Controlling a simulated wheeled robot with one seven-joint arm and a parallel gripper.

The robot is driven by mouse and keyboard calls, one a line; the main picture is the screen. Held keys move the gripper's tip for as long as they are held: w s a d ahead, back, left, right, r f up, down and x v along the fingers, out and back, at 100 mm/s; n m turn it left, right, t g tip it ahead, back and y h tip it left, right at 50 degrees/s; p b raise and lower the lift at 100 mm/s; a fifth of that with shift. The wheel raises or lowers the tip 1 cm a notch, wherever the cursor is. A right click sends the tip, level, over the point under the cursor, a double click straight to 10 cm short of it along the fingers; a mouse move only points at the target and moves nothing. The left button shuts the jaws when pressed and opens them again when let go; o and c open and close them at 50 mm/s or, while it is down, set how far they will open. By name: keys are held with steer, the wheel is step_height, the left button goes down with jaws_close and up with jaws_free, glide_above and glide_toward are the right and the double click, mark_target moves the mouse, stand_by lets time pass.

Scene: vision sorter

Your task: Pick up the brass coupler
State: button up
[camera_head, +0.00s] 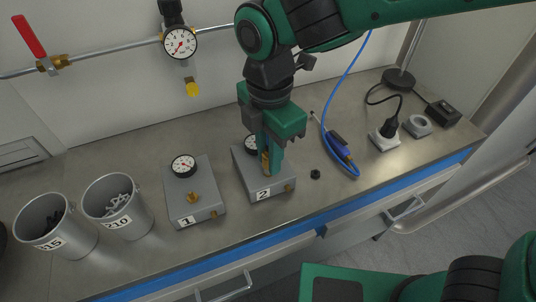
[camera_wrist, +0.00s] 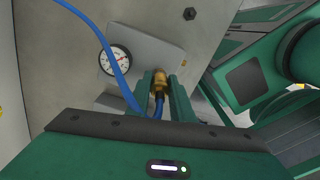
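The brass coupler (camera_wrist: 159,82) sits between my gripper's two fingers (camera_wrist: 162,92) in the wrist view, with a blue hose (camera_wrist: 124,83) at its lower end. The fingers lie close along both sides of it. In the head view my gripper (camera_head: 270,160) points down over the grey block labelled 2 (camera_head: 248,177), and the coupler shows as a brass strip (camera_head: 265,163) at the fingers. The gap between the coupler and the block is hard to judge. The block's gauge (camera_head: 251,144) is partly hidden by my gripper.
Block 1 (camera_head: 207,199) with its gauge stands to the left. Two grey cups (camera_head: 130,224) (camera_head: 72,246) with dark and pale parts stand further left. A wall pipe with gauge (camera_head: 180,43) runs behind.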

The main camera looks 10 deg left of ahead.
jaws_close()
steer(key=shift+r, duration=0.85)
step_height(320, 180, up, 3)
steer(key=shift+f, duration=0.1)
steer(key=s+a+r, duration=0.6)
steer(key=s, duration=0.3)
steer(key=shift+s+a+r, duration=0.15)
steer(key=shift+s+r, duration=0.15)
steer(key=shift+s, duration=0.1)
